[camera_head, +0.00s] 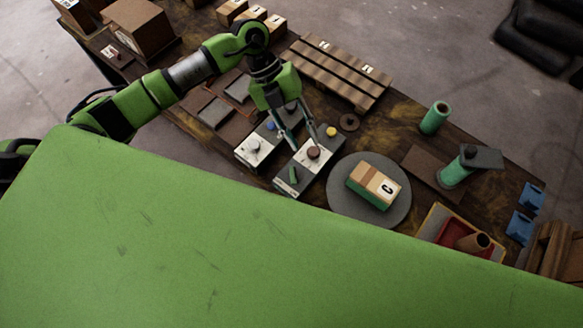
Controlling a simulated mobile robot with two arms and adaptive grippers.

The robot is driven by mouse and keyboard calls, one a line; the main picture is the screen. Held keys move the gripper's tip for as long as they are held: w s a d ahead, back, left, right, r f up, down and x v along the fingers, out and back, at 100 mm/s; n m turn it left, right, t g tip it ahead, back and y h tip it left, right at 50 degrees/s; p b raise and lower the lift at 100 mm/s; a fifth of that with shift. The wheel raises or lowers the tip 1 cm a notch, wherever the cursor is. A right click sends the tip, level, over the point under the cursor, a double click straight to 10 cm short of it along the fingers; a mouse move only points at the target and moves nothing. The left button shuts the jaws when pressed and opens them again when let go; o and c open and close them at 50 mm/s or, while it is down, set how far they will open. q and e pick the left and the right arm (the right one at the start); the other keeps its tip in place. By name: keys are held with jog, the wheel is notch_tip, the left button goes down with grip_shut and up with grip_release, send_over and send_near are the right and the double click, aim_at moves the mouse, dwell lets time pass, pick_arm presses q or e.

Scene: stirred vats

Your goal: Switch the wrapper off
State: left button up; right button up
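A grey control box (284,184) stands on the dark table just left of the round grey turntable (343,204). It has a green lever or switch (294,175) near its front, a dark brown round knob (313,153) in the middle and a yellow knob (332,132) at the back. My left gripper (306,146) points down at this box. Its two fingers are apart, with the tips close to the brown knob; I cannot tell if they touch it. A box marked C (376,182), with green around its lower part, sits on the turntable. My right gripper is out of view.
A second grey box (244,157) with a pale knob and a blue knob stands close on the left. A wooden pallet (335,74) lies behind. Green rolls (434,118) and a red-lined tray (446,235) are to the right. My green body covers the foreground.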

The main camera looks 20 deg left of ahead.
aim_at(292, 172)
pick_arm(q)
jog(key=a+f+y, duration=0.1)
jog(key=a+y, duration=0.1)
jog(key=a, duration=0.4)
jog(key=shift+g, duration=0.3)
jog(key=p+x, duration=0.3)
jog(key=x, duration=0.9)
jog(key=shift+s+d+f+p, duration=0.1)
jog(key=shift+s+f+p, duration=0.1)
jog(key=shift+f+p, duration=0.15)
jog(key=shift+s+d+f, duration=0.1)
jog(key=shift+f, duration=0.35)
grip_shut()
